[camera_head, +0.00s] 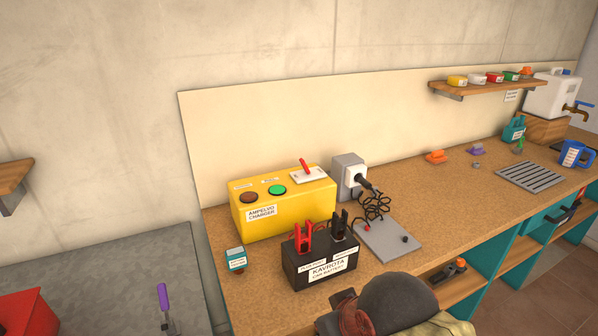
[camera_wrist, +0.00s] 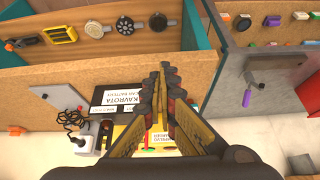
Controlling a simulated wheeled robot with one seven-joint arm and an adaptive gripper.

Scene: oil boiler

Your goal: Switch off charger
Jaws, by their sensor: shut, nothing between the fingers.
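The yellow charger (camera_head: 290,212), labelled AMPELVO CHARGER, stands on the workbench against the back board. In the head view my dark wrist is at the bottom, in front of the battery and apart from the charger.
A black KAVROTA car battery (camera_head: 320,264) with red and black clamps stands in front of the charger. A grey socket box (camera_head: 346,171) with a plug and coiled black cable is right of it. A small teal box (camera_head: 236,259) stands left. A wall shelf (camera_head: 490,83) is at right.

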